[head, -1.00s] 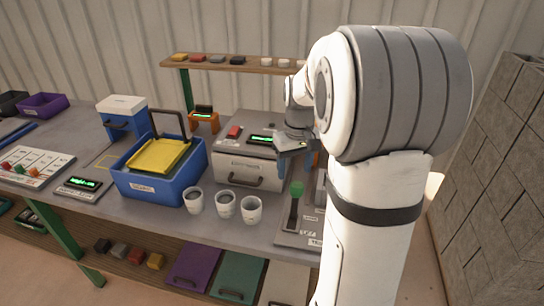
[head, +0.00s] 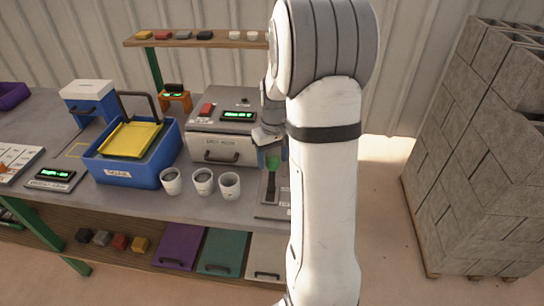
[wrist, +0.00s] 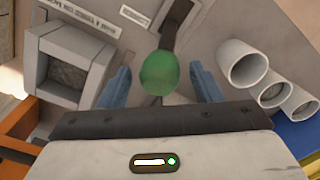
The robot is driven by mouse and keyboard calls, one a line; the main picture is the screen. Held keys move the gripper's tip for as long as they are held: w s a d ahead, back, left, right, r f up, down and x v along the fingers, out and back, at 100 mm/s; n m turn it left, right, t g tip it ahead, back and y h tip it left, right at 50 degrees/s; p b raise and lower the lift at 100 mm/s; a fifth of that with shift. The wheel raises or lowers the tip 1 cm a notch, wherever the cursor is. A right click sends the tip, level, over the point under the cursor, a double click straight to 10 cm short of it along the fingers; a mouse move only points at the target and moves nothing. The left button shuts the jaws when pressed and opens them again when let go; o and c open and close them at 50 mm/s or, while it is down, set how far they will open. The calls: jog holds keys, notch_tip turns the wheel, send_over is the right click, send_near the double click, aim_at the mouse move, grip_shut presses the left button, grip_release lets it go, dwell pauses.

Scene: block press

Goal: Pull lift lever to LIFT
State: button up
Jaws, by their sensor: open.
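The lift lever has a round green knob (head: 272,162) on a dark stem, rising from a grey base plate (head: 264,210) at the bench's right end. My arm hides part of the plate in the head view. In the wrist view the green knob (wrist: 158,72) sits between the two blue fingers of my gripper (wrist: 161,86), which are spread with a gap on each side. My gripper (head: 268,140) is just above the lever in the head view, and its fingers are mostly hidden there. I cannot tell which label the lever points at.
Three white cups (head: 203,182) stand left of the lever. A grey machine (head: 222,150) with a green display and red switch is behind them. A blue bin (head: 133,165) holding a yellow tray is further left. Stacked grey blocks (head: 480,150) stand right of the bench.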

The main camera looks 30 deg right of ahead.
grip_shut()
dwell(0.5)
